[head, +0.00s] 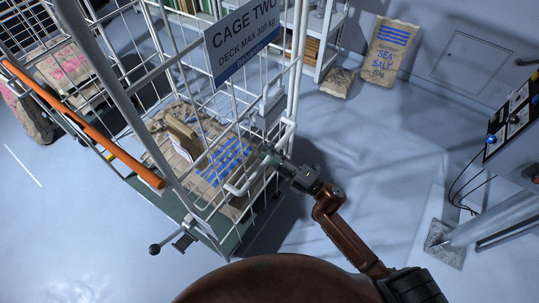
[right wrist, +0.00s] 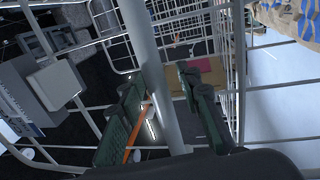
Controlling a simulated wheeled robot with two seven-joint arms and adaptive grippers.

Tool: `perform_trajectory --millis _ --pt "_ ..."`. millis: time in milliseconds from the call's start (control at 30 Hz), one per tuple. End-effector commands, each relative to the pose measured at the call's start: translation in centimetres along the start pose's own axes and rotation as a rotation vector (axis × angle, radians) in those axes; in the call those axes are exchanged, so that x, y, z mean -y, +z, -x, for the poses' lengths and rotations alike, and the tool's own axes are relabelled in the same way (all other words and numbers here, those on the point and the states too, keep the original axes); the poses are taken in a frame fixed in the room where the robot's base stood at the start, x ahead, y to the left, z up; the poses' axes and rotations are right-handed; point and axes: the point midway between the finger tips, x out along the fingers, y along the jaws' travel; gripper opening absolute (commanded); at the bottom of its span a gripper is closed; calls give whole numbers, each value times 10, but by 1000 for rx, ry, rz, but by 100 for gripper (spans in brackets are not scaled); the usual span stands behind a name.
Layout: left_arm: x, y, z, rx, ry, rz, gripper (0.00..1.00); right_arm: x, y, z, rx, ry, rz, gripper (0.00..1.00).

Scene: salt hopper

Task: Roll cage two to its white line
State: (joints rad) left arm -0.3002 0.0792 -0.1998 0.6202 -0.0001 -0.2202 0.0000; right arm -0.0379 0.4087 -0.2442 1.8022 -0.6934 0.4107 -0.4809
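Cage two (head: 150,73) is a white wire roll cage, with its "CAGE TWO" sign (head: 245,40) on the side and an orange bar (head: 80,122) at the left. A blue-striped sack (head: 225,165) lies on its deck. My right gripper (head: 276,163) is at the cage's near right corner, by a white tube handle. In the right wrist view a pale post (right wrist: 152,70) passes between my right gripper's green fingers, with gaps beside it, so the fingers look open around it. A short white line (head: 22,165) is on the floor at the left. My left gripper is not in view.
Another cage with pink-printed sacks (head: 75,72) stands at the far left. A sea salt sack (head: 390,50) leans on the back wall beside a shelf. A control panel (head: 513,125) with cables stands at the right. The floor left of cage two looks clear.

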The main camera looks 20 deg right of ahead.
Motion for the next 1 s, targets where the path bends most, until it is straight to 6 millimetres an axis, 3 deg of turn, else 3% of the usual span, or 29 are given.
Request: perform_trajectory --millis 233,700,1000 --pt "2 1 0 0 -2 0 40 0 1 16 2 -1 -1 32" --pt "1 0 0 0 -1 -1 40 0 1 105 2 -1 0 32" --pt "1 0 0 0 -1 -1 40 0 1 121 1 1 1 32"
